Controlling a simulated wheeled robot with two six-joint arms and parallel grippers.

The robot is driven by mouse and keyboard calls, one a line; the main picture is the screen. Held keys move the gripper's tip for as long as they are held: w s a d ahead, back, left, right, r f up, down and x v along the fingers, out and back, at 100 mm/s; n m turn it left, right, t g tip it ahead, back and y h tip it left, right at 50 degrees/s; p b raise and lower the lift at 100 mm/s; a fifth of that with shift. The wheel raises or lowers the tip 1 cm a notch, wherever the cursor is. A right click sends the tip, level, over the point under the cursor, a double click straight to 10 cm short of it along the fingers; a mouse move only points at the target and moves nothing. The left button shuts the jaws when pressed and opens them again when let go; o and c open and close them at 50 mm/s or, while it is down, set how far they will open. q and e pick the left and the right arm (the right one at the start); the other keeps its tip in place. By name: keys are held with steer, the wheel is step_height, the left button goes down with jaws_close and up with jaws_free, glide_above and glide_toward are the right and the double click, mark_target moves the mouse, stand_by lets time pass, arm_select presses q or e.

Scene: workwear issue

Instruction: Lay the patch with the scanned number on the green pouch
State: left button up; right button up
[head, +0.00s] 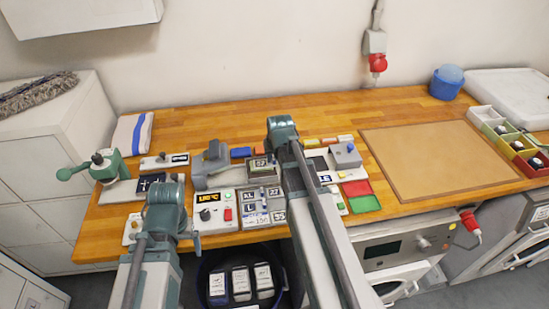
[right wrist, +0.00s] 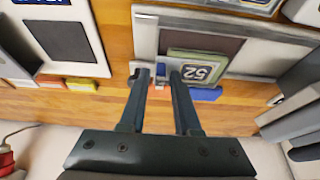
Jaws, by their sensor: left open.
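A patch in a green-grey frame, reading 52 upside down in the right wrist view (right wrist: 197,70), lies in a slot of a grey fixture. It also shows in the head view (head: 260,162). My right gripper (right wrist: 161,73) is open, its tips just beside the patch; a small blue and white part shows between them. In the head view my right gripper (head: 283,128) is over the bench, its fingers hidden. A flat green piece (head: 365,204), apparently the green pouch, lies right of my right arm, below a red one.
A rack of marked patches (head: 262,206) sits at the front between my arms. A box with a yellow readout (head: 212,212) stands beside it. A brown mat (head: 435,160) is bare. Coloured bins (head: 515,143) stand far right. The bench behind the fixtures is largely clear.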

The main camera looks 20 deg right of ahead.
steer(key=shift+o, duration=0.5)
steer(key=shift+r, duration=0.1)
steer(key=shift+r, duration=0.2)
steer(key=p+v, duration=1.1)
steer(key=v, duration=0.1)
steer(key=shift+f, duration=0.15)
